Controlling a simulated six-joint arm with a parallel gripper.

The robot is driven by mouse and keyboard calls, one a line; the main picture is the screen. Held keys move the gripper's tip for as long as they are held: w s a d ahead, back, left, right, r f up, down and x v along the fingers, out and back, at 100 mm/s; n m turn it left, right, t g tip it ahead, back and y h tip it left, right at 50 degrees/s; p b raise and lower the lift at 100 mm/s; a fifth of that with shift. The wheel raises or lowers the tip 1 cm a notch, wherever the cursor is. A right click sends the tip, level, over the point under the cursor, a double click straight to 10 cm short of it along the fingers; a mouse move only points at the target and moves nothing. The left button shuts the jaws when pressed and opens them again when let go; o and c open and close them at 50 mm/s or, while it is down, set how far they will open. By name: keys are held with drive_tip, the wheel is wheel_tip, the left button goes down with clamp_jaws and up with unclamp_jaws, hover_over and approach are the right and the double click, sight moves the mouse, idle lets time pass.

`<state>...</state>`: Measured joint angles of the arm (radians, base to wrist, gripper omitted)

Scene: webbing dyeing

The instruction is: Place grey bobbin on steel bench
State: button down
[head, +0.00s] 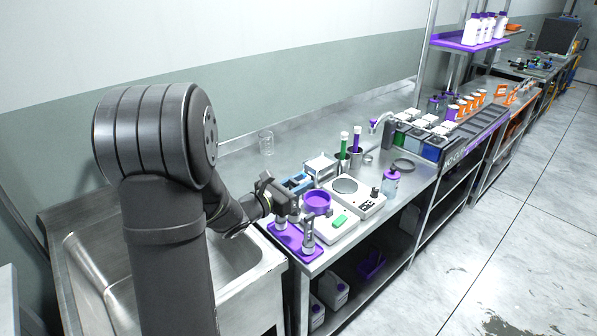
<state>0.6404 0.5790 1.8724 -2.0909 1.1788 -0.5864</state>
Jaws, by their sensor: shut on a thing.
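My gripper (281,212) is at the front left end of the steel bench (227,158), over a purple tray (289,239). It is shut on a small pale-grey piece, which looks like the grey bobbin (281,225), low over the tray's left part. I cannot tell whether the bobbin touches the tray. My jaws hide its upper part. A similar grey upright piece (308,234) stands on the tray just to the right, apart from my gripper.
A purple bowl (317,202) on a white device, a white scale (355,195) and a purple-capped bottle (390,182) crowd the bench to the right. A glass beaker (266,142) stands behind on bare steel. A sink (97,262) lies left.

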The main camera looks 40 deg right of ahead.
drive_tip(key=shift+f, duration=3.8)
drive_tip(key=c, duration=1)
unclamp_jaws()
drive_tip(key=a, duration=1.7)
drive_tip(key=shift+a, duration=0.25)
drive_tip(key=shift+d, duration=0.1)
drive_tip(key=d, duration=1.7)
drive_tip(key=shift+d, duration=0.1)
drive_tip(key=shift+r, duration=0.1)
